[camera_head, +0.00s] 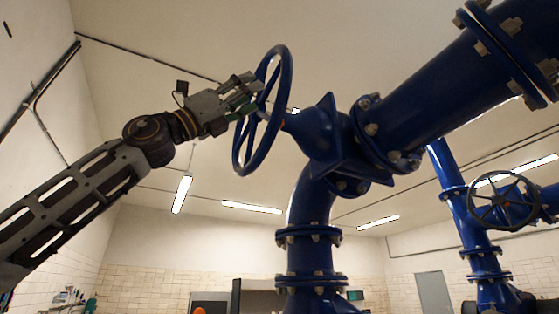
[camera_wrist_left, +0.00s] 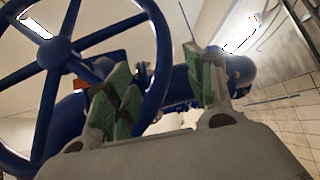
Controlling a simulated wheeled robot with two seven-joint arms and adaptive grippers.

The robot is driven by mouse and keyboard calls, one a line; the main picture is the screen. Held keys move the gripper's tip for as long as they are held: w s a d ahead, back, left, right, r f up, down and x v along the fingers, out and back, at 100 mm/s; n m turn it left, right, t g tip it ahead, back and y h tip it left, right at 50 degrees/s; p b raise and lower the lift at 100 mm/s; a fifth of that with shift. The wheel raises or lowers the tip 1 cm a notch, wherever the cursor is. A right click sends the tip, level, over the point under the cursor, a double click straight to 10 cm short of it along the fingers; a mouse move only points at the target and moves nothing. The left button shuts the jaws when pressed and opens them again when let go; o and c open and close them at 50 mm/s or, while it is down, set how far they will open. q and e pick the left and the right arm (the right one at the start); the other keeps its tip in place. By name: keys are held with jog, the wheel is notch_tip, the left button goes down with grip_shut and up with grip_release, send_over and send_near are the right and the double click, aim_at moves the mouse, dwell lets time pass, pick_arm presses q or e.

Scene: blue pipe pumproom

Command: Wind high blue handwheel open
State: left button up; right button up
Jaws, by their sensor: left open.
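The high blue handwheel (camera_head: 286,70) is mounted on a blue valve body (camera_head: 318,140), seen nearly edge-on in the head view. My left gripper (camera_head: 251,94) comes in from the left and is at the wheel's rim. In the left wrist view, the wheel's hub and spokes (camera_wrist_left: 55,52) fill the left side. The open green-padded fingers of my left gripper (camera_wrist_left: 165,75) stand on either side of the rim's right part, with a gap visible there. I cannot tell whether a pad touches the rim. My right gripper is not in view.
A thick blue pipe (camera_head: 440,90) runs from the valve to the upper right, and a flanged blue pipe (camera_head: 309,255) drops below it. A second, darker handwheel (camera_head: 504,201) stands at the right. The space left of the wheel holds only my arm.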

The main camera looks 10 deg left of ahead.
pick_arm(q)
jog(key=shift+p+x, duration=2.8)
jog(key=shift+x, duration=2.75)
jog(key=c, duration=1.1)
grip_shut()
